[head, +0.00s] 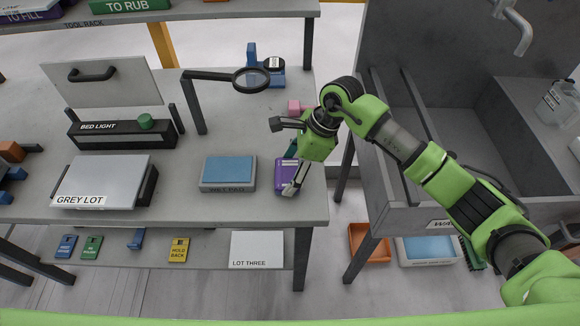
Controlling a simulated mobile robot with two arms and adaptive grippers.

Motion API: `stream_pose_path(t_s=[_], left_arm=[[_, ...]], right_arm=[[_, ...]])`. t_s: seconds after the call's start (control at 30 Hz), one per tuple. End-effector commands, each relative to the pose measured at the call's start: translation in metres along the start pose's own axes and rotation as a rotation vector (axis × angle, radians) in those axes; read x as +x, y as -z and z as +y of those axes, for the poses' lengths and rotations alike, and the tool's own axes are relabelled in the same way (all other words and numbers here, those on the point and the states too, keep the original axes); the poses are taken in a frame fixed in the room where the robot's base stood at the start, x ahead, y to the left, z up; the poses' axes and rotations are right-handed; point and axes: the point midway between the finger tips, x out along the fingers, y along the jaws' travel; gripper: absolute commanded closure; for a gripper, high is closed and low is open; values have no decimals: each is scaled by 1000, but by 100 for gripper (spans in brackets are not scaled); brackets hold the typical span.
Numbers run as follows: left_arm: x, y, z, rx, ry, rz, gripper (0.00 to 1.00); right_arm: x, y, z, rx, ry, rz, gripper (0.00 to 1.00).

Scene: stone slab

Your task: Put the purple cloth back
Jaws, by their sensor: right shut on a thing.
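The purple cloth (285,176) shows as a flat purple piece near the right front edge of the grey table, beside the wet pad. My right gripper (291,187) reaches down over it from the right and is shut on it. Its fingers and wrist hide part of the purple piece, so I cannot tell whether it touches the tabletop or whether a holder lies under it. My left gripper is not in view.
A grey sink unit (405,216) stands right, across a gap.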

Motion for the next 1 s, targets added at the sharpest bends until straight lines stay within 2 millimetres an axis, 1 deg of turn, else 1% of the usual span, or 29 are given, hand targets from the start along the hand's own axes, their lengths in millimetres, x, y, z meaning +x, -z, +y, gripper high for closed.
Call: stream_pose_path(t_s=[0.23,0.27,0.3,0.33,0.63,0.77,0.87,1.0], left_arm=[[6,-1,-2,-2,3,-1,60],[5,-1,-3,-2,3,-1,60],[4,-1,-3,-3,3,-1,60],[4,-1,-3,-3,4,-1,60],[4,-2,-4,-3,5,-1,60],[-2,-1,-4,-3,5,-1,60],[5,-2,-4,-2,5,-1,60],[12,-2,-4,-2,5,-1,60]], right_arm=[[4,2,0,0,1,0,51],[4,2,0,0,1,0,29],[2,1,0,1,0,0,18],[2,1,0,1,0,0,15],[2,1,0,1,0,0,15],[-3,-1,0,1,0,-1,15],[-14,1,-1,0,4,-1,15],[-44,1,-2,0,7,0,15]])
